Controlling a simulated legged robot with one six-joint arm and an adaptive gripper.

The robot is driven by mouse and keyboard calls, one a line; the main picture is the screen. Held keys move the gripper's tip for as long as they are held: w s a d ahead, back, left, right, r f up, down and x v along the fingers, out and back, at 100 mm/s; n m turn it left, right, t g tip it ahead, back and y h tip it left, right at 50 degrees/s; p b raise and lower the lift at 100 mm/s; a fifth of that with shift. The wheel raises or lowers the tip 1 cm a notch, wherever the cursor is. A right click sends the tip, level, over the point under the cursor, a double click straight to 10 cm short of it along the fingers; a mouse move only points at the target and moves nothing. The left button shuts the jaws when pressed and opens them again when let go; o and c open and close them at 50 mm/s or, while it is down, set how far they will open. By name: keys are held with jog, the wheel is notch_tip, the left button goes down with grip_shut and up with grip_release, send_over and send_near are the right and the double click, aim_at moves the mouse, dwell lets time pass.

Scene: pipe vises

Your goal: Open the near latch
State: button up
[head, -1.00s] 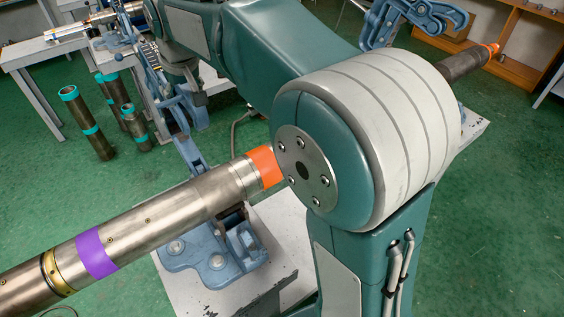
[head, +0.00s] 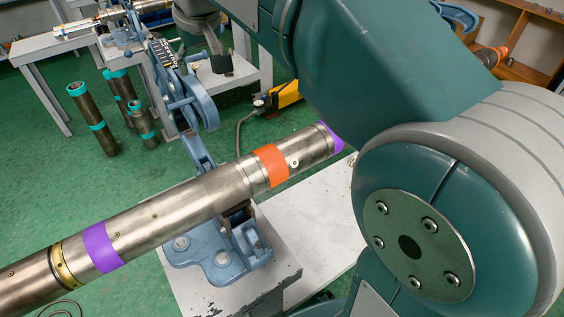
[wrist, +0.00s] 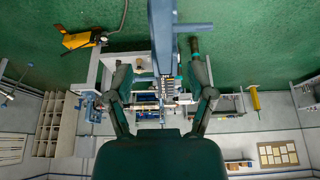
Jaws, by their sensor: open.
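In the head view a long steel pipe (head: 150,215) with purple and orange bands lies across the near blue vise (head: 222,262). The vise's blue latch arm (head: 188,100) stands up, tilted, behind the pipe, clear of the pipe's top. A dark ribbed strip shows near its upper end. In the wrist view a blue bar (wrist: 163,40) with a ribbed strip runs between the two spread fingers of my gripper (wrist: 160,68). The gripper is open and holds nothing that I can see. I cannot tell whether a finger touches the bar. In the head view my arm hides much on the right.
Several short dark pipes with teal bands (head: 92,120) stand on the green floor at left. A grey table (head: 40,55) is behind them. A yellow pump (head: 286,95) with a hose lies behind the pipe.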

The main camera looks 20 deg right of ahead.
jog(key=s+d+f+m, duration=0.1)
jog(key=s+d+f, duration=0.3)
jog(key=s, duration=0.5)
jog(key=s+d+f, duration=0.4)
jog(key=s+f, duration=0.3)
jog(key=s, duration=0.2)
jog(key=shift+s+m+t+h, duration=0.15)
jog(key=shift+m+t+h, duration=0.15)
jog(key=shift+m+t, duration=0.1)
